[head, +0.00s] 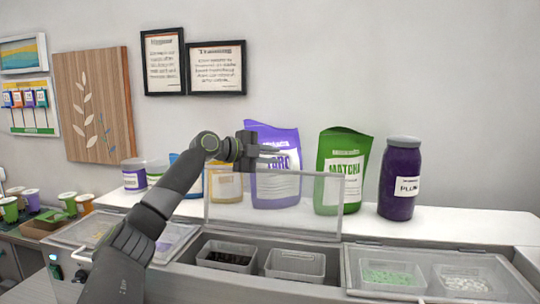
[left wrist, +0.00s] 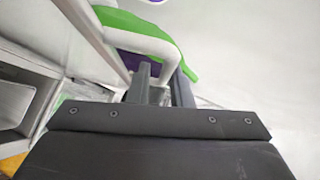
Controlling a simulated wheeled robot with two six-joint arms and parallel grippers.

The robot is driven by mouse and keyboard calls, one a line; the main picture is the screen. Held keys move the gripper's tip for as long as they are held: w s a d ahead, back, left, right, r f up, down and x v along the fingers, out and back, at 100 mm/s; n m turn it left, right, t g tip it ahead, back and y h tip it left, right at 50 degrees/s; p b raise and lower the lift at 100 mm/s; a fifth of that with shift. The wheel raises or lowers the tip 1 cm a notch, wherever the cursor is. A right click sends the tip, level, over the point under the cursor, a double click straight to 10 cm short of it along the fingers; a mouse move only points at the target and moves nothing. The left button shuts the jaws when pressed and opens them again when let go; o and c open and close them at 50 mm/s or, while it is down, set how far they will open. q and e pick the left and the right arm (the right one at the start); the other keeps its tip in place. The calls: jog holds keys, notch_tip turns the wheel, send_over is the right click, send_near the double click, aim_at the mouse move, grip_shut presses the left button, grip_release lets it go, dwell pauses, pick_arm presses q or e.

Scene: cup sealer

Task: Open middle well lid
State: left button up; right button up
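The middle well lid (head: 235,214) is a clear panel with a grey frame. It stands raised, close to upright, at the back of the middle well, so the well is uncovered. Two clear bins sit in it: the left bin (head: 226,257) has dark contents, the right bin (head: 295,264) looks empty. My left gripper (head: 280,155) is just above the lid's top edge. My right gripper is out of view.
Behind the lid stand a purple taro bag (head: 275,187), a green matcha bag (head: 338,184) and a dark purple jar (head: 400,180) on the white ledge (head: 450,222). Closed clear lids cover the right well (head: 428,275) and the left well, partly behind my left arm.

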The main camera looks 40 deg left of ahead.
pick_arm(q)
jog(key=shift+s+a+b, duration=0.15)
jog(key=shift+s+b, duration=0.2)
jog(key=b+v, duration=1.3)
jog(key=v, duration=0.3)
jog(key=shift+s+r, duration=0.2)
jog(key=shift+s, duration=0.1)
